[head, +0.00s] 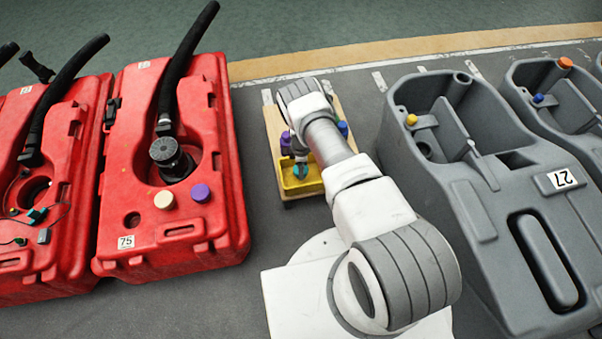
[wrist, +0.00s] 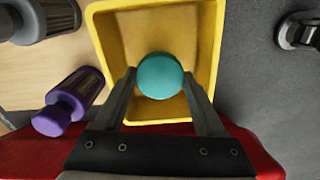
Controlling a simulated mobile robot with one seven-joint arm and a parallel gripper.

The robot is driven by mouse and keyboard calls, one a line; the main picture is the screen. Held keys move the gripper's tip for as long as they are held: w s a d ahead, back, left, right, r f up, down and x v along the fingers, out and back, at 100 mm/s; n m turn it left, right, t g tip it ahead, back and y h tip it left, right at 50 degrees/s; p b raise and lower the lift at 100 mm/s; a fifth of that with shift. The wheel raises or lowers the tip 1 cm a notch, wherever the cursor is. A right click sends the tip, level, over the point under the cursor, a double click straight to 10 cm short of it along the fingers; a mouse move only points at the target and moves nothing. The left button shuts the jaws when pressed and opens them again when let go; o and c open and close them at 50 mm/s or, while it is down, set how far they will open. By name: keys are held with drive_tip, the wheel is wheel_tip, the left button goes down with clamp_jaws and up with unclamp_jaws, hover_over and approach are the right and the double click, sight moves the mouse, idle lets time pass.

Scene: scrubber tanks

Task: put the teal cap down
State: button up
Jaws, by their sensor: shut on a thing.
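The teal cap (wrist: 160,76) is round and sits between the two fingers of my gripper (wrist: 160,82), which is shut on it. In the wrist view the cap is seen over a yellow bin (wrist: 202,20). Whether it touches the bin floor cannot be told. In the head view the teal cap (head: 300,171) shows small at the yellow bin (head: 302,188), at the near end of a wooden cart (head: 270,120). My arm hides part of the cart.
A purple-capped bottle (wrist: 72,102) stands left of the bin. A red tank (head: 225,165) marked 75 stands left, with a cream cap (head: 164,200) and a purple cap (head: 201,193) on top. A grey tank (head: 480,215) marked 27 stands right. Floor shows between them.

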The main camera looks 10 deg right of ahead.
wheel_tip(320, 180, down, 3)
drive_tip(key=shift+f+b, duration=0.15)
drive_tip(key=shift+b, duration=0.55)
drive_tip(key=o, duration=1.5)
